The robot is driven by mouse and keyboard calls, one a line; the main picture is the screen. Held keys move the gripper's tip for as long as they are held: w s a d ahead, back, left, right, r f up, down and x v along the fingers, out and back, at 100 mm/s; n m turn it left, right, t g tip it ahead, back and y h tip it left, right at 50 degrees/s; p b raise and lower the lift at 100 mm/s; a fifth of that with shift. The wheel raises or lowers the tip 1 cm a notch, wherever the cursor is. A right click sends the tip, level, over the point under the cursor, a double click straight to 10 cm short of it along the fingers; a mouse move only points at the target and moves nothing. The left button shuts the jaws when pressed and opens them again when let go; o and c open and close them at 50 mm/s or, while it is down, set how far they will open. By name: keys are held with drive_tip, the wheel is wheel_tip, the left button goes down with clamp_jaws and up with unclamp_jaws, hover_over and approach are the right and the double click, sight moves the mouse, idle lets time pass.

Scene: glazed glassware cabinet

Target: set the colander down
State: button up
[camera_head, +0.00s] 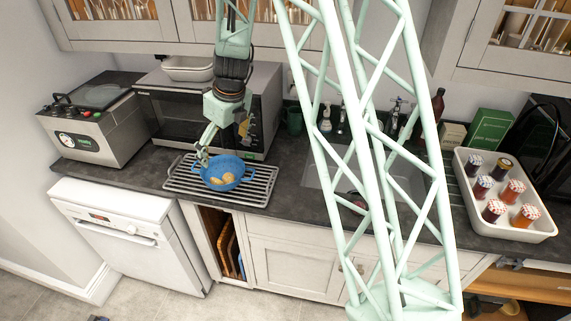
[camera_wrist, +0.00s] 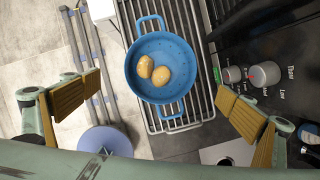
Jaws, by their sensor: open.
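The blue colander (camera_head: 222,172) has two loop handles and holds two round, brown, potato-like items (camera_head: 226,180). It sits on the metal drying rack (camera_head: 254,192) on the counter in front of the microwave. In the wrist view the colander (camera_wrist: 161,67) lies on the bars of the rack (camera_wrist: 200,98), with the two potato-like items (camera_wrist: 153,72) inside. My gripper (camera_wrist: 160,105) is open, its padded fingers spread wide to either side and apart from the colander. In the head view my gripper (camera_head: 206,148) is just above and behind the colander, partly overlapping it.
A microwave (camera_head: 207,108) stands close behind the rack, and a steel appliance (camera_head: 97,118) stands at left. The sink (camera_head: 318,178) is to the right, partly hidden by my lattice column. A white tray of jars (camera_head: 502,197) is at far right. The counter's front edge is close to the rack.

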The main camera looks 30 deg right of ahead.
drive_tip(key=s+a+r+n, duration=0.2)
drive_tip(key=s+r+n, duration=0.6)
drive_tip(key=s+r, duration=0.35)
drive_tip(key=s+a+r+n, duration=0.2)
drive_tip(key=s+r+n, duration=0.6)
drive_tip(key=s+r, duration=0.3)
drive_tip(key=s+r+n, duration=0.3)
drive_tip(key=s+n, duration=0.4)
drive_tip(key=s, duration=0.6)
drive_tip(key=s+d+r+n+t+h, duration=0.1)
drive_tip(key=s+r+n, duration=0.3)
drive_tip(key=s+n, duration=0.4)
drive_tip(key=shift+s+d+r, duration=0.25)
drive_tip(key=shift+s+d, duration=0.05)
drive_tip(key=shift+s, duration=2.9)
drive_tip(key=shift+w, duration=0.1)
wheel_tip(320, 180, down, 12)
drive_tip(key=b, duration=1.2)
